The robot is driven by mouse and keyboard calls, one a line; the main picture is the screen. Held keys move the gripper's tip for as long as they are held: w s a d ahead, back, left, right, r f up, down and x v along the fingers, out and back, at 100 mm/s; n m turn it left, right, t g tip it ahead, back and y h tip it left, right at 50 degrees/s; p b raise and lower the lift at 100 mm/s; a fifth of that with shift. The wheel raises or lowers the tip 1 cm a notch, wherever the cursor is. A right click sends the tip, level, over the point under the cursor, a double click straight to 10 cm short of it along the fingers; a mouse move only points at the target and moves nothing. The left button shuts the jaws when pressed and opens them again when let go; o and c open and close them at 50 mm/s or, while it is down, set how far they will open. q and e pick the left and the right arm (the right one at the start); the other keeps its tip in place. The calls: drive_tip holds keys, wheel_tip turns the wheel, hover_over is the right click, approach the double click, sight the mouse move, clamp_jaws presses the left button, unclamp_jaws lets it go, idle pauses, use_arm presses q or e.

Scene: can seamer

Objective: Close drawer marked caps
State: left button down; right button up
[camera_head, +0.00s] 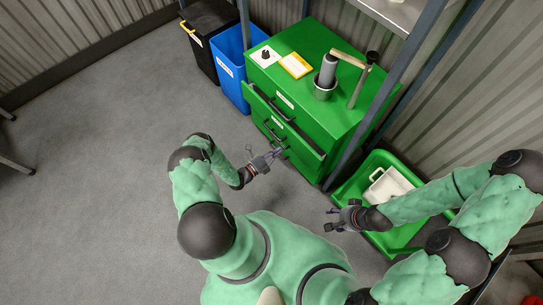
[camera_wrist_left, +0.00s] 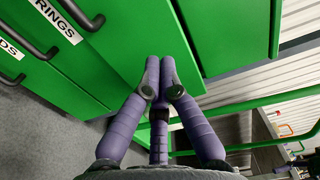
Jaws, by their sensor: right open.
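The green drawer cabinet (camera_head: 310,42) stands at the upper middle of the head view. A drawer front (camera_head: 312,154) juts out from its face; the label lettering is too small to read there. In the left wrist view, one label reads "RINGS" (camera_wrist_left: 55,20) and another is cut off, ending in "DS" (camera_wrist_left: 10,48). No "caps" label is legible. My left gripper (camera_head: 276,153) is beside the lower drawers. Its fingers (camera_wrist_left: 160,72) converge in front of a green panel, with no held object visible; their opening is unclear. My right gripper (camera_head: 333,218) is open and empty, left of the green tray.
A metal can seamer (camera_head: 327,72) with a lever stands on the cabinet, near a yellow-framed card (camera_head: 296,65). A blue bin (camera_head: 229,62) and black bin (camera_head: 205,30) stand left. A green tray (camera_head: 343,195) holds a white container (camera_head: 390,186).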

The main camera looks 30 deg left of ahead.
sight(294, 138)
use_arm(q)
drive_tip(key=b+x, duration=0.1)
drive_tip(key=x, duration=0.7)
use_arm(e)
drive_tip(key=shift+f, duration=0.85)
use_arm(q)
drive_tip(key=shift+w+b, duration=0.1)
drive_tip(key=shift+b, duration=0.2)
